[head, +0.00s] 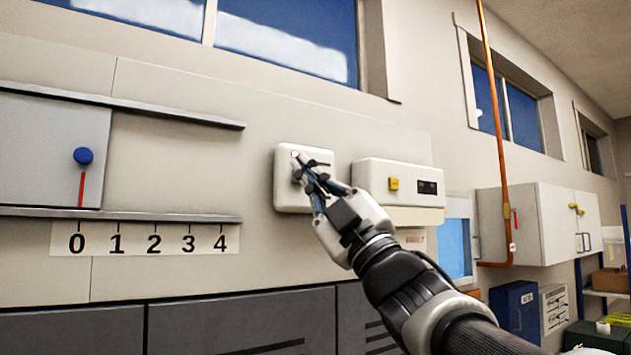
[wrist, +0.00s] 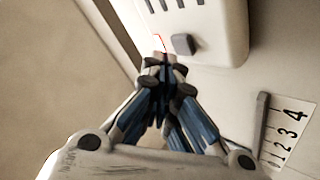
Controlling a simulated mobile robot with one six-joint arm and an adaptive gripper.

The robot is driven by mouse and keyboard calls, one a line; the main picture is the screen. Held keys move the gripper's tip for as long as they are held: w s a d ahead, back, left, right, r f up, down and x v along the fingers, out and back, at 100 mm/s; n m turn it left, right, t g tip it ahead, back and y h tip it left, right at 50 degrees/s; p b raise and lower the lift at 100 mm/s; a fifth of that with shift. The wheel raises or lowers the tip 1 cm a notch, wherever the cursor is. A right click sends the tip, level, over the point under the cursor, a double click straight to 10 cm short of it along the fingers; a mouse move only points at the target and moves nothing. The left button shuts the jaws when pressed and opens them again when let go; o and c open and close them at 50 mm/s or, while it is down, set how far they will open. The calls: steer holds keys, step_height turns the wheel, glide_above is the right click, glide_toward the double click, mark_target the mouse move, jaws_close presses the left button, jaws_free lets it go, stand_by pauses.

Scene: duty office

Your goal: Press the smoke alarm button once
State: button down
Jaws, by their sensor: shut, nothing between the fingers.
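A white square wall box (head: 284,190), which looks like the smoke alarm, is mounted on the wall panel in the middle of the head view. In the wrist view this box (wrist: 225,30) shows dark slots, a small grey button (wrist: 184,44) and a thin red outline. My gripper (head: 298,160) is shut and empty, its tips in front of the box's face. In the wrist view my gripper (wrist: 163,60) has its tips beside the grey button, near the red outline. I cannot tell whether the tips touch the box. My fingers hide part of the box in the head view.
A second white box (head: 375,205) with a yellow button (head: 394,184) and dark display is close to the right. To the left are a sliding panel with a blue knob (head: 83,156), rails and a number scale (head: 150,241). A copper pipe (head: 497,130) runs farther right.

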steer(key=s+d+b, duration=0.1)
steer(key=s, duration=0.1)
steer(key=s+d+b, duration=0.1)
steer(key=s, duration=0.1)
steer(key=shift+d+b, duration=0.35)
steer(key=shift+d, duration=0.05)
stand_by(0.9)
steer(key=d+f+m+g+h+b, duration=0.1)
steer(key=d+f+m+h+b, duration=0.4)
steer(key=f, duration=0.8)
steer(key=d+f+m+h+b, duration=0.2)
steer(key=d+f+m+h, duration=0.2)
steer(key=f+m+h, duration=0.65)
steer(key=d+f+m+g+h+b, duration=0.15)
steer(key=d+f+h+b, duration=0.3)
steer(key=f, duration=1.05)
steer(key=s+f+m+g+b, duration=0.1)
steer(key=s+f+g, duration=0.3)
steer(key=s+f, duration=0.4)
steer(key=s+f+m+g+b, duration=0.2)
steer(key=s+f, duration=0.5)
steer(key=f, duration=1)
steer(key=s+f+m+g+b, duration=0.1)
steer(key=s+f+g+b, duration=0.3)
steer(key=s+f, duration=0.4)
step_height(320, 180, down, 5)
steer(key=shift+s+d+r+g+y, duration=0.2)
steer(key=shift+s+g+y, duration=0.1)
steer(key=shift+g, duration=0.55)
